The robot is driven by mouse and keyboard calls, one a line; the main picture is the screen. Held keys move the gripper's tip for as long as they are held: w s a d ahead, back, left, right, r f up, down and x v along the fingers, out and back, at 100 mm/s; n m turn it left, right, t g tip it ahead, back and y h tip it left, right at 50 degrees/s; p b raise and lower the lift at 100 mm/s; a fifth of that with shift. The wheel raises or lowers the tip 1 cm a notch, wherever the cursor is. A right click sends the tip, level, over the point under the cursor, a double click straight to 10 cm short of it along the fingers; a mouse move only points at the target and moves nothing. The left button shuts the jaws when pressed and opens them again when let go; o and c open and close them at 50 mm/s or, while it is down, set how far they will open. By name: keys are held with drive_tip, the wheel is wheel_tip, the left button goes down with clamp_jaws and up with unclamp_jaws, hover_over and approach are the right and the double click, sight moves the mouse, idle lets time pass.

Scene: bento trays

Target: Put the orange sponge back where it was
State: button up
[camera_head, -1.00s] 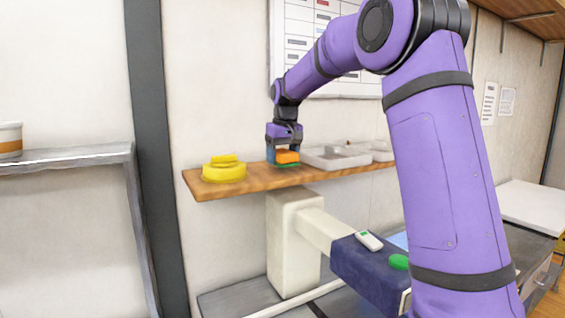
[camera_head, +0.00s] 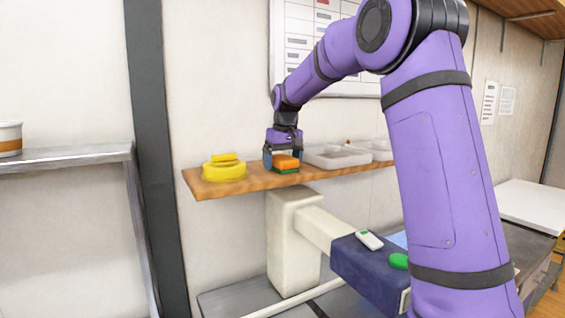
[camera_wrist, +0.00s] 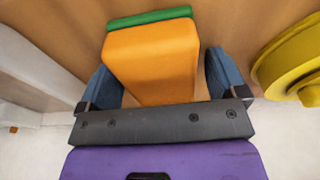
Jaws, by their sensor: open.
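The orange sponge (camera_head: 286,161), with a green layer on one face, rests on the wooden shelf (camera_head: 235,188) between a yellow round object and a white tray. In the wrist view the sponge (camera_wrist: 152,62) lies between my fingers, its green side at the far end. My gripper (camera_head: 282,158) is open around it, pointing down. In the wrist view the fingers of my gripper (camera_wrist: 160,80) stand on either side, with a visible gap on the right; on the left I cannot tell whether it touches.
The yellow round object (camera_head: 224,170) stands left of the sponge and also shows in the wrist view (camera_wrist: 290,62). A white tray (camera_head: 336,157) is close on the right. Below are a dark blue block (camera_head: 365,275), a small white device (camera_head: 369,240) and a green oval item (camera_head: 398,261).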

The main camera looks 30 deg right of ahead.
sight(285, 158)
drive_tip(key=r, duration=0.3)
drive_tip(key=s+r, duration=0.1)
drive_tip(key=r, duration=0.7)
drive_tip(key=shift+s, duration=0.3)
drive_tip(key=s+a+r, duration=0.2)
drive_tip(key=s+a, duration=0.2)
drive_tip(key=s, duration=0.6)
drive_tip(key=s+a+f+t, duration=0.1)
drive_tip(key=s+f, duration=0.3)
drive_tip(key=s, duration=0.5)
drive_tip(key=s+a+f+t, duration=0.1)
drive_tip(key=s+a+f, duration=0.2)
drive_tip(key=s, duration=0.6)
drive_tip(key=s+a+f+t, duration=0.1)
drive_tip(key=s+f, duration=0.6)
drive_tip(key=s, duration=0.2)
drive_tip(key=shift+s+a+f+t, duration=0.15)
drive_tip(key=shift+s+a+t, duration=0.15)
drive_tip(key=shift+s+a, duration=0.1)
